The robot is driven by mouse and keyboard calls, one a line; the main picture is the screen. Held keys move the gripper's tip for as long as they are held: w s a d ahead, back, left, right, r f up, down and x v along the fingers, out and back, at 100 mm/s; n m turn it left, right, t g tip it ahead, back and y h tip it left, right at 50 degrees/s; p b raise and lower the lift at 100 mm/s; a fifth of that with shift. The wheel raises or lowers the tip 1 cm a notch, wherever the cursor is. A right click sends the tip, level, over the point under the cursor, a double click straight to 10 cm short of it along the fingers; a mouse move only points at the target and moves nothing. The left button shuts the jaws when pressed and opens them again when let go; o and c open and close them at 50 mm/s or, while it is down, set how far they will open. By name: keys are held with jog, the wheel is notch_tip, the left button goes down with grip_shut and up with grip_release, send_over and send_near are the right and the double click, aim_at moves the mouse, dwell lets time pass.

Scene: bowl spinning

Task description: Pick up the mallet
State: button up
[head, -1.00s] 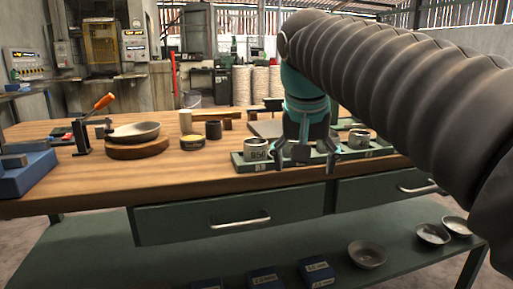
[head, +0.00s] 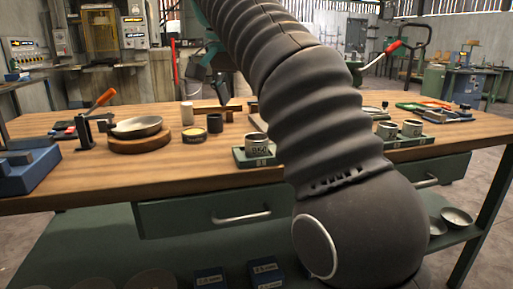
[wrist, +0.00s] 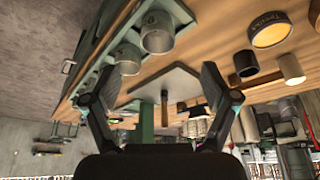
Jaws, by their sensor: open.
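My gripper (head: 208,78) is raised above the back of the bench in the head view, its dark fingers apart. In the wrist view my gripper (wrist: 168,72) is open, with nothing between the fingers. A brown wooden bar-shaped thing (head: 212,109) lies at the back of the bench, below the gripper; it may be the mallet, but it is too small to be sure. In the wrist view a short brown upright piece (wrist: 164,112) shows beyond a grey plate (wrist: 165,85); I cannot tell whether it is the same thing. My arm hides the bench's middle right.
The wooden bench (head: 100,190) holds a bowl (head: 136,127) on a round wooden block, an orange-handled lever tool (head: 100,103), a white cylinder (head: 187,113), a dark cup (head: 214,123), a round tin (head: 194,135) and a green tray (head: 240,158) with metal cups.

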jog(key=b, duration=0.2)
send_over(256, 146)
jog(key=a, duration=0.1)
jog(key=f, duration=0.6)
jog(key=shift+w+a, duration=0.2)
jog(key=shift+d+b+x, duration=0.15)
jog(key=shift+b+x, duration=0.2)
jog(key=shift+x, duration=1.05)
jog(key=shift+d+b+x, duration=0.15)
jog(key=shift+b+x, duration=0.15)
jog(key=shift+x, duration=1.1)
jog(key=shift+w+r, duration=0.15)
jog(key=shift+w, duration=0.05)
jog(key=c, duration=1.2)
